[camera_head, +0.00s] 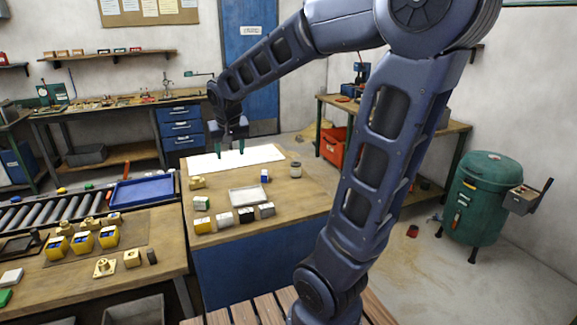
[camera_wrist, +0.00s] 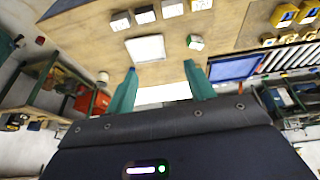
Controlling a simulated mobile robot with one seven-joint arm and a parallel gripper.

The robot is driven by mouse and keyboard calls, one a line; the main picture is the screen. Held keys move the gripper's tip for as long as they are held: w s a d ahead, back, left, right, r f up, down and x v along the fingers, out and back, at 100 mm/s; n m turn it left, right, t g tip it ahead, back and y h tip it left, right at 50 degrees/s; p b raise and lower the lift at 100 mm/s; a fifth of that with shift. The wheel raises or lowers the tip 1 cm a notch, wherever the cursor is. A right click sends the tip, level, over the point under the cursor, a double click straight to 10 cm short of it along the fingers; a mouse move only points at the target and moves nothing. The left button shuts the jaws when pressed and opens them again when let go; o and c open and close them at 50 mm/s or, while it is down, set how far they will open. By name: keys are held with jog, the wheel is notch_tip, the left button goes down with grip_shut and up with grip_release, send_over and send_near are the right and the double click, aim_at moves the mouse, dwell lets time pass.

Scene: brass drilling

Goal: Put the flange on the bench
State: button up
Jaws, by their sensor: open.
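My gripper (camera_head: 230,153) is open, its two teal fingers apart over the white sheet (camera_head: 262,154) at the back of the wooden bench (camera_head: 292,205). In the wrist view, nothing shows between the fingers (camera_wrist: 160,86). A brass piece with a square base and a raised round middle, which looks like the flange (camera_head: 104,267), sits on the left table, well away from my gripper. Another small brass piece (camera_head: 197,183) lies on the bench near the sheet's left corner; its exact shape is too small to tell.
A pale tray (camera_head: 248,195) lies mid-bench, with several small blocks (camera_head: 225,219) in front and a jar (camera_head: 296,170) at the right. A roller conveyor (camera_head: 40,208) with a blue tray (camera_head: 143,191) is at the left. Yellow bins (camera_head: 83,242) stand on the left table (camera_head: 150,262).

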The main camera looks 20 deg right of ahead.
jog(key=s+d, duration=1.2)
jog(key=s, duration=0.5)
jog(key=shift+s, duration=0.2)
